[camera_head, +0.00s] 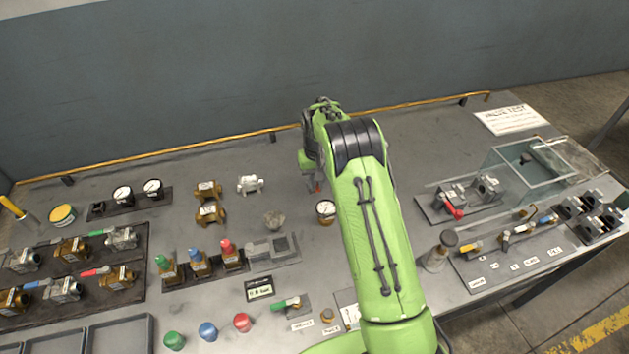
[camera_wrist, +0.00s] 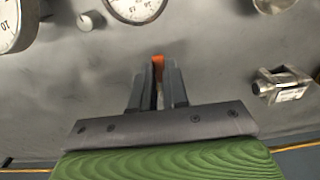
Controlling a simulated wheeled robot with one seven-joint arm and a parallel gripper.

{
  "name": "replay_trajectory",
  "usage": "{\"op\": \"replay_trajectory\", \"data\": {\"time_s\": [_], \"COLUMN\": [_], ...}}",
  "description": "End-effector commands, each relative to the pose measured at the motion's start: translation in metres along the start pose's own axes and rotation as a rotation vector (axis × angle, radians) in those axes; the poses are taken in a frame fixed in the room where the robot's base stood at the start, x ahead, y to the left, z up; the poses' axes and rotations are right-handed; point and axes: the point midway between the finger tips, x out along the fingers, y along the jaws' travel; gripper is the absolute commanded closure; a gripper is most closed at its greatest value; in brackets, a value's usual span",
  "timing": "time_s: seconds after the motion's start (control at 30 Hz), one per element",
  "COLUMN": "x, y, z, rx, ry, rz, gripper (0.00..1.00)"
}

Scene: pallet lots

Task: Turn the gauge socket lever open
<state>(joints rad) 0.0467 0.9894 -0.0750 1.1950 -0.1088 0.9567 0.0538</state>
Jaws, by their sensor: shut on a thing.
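My gripper (camera_head: 313,180) is low over the middle of the bench, behind a white-faced gauge (camera_head: 326,208). In the wrist view my gripper (camera_wrist: 157,88) has its two dark fingers close together on a small orange piece (camera_wrist: 157,64). This looks like the gauge socket lever, and only its end shows between the fingertips. The orange-red tip also shows below my gripper in the head view (camera_head: 317,187). The gauge's dial (camera_wrist: 137,8) is just beyond the fingertips in the wrist view. The socket body and the lever's angle cannot be made out.
A pale valve (camera_head: 250,184) stands left of my gripper, with brass fittings (camera_head: 209,200) further left. A grey round knob (camera_head: 274,220) is nearer. A glass tank (camera_head: 540,165) and a red-handled valve (camera_head: 452,205) stand at right. The back of the bench is mostly clear.

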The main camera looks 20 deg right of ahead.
Motion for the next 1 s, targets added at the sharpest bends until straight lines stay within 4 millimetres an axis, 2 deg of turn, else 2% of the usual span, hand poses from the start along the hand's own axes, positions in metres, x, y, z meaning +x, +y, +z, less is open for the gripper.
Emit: {"op": "replay_trajectory", "data": {"time_s": [0.27,0.7,0.73,0.87,1.0], "x": [-0.0018,-0.0020,-0.0021,-0.0015,-0.0009], "y": [0.0027,0.0029,0.0029,0.0029,0.0029], "z": [-0.0017,-0.0020,-0.0019,-0.0014,-0.0010], "rx": [-0.062,-0.071,-0.070,-0.069,-0.069], "ry": [0.006,0.007,0.007,0.005,0.003], "rz": [0.000,0.000,0.000,0.000,0.000], "gripper": [1.00,1.00,0.81,0.61,0.60]}}
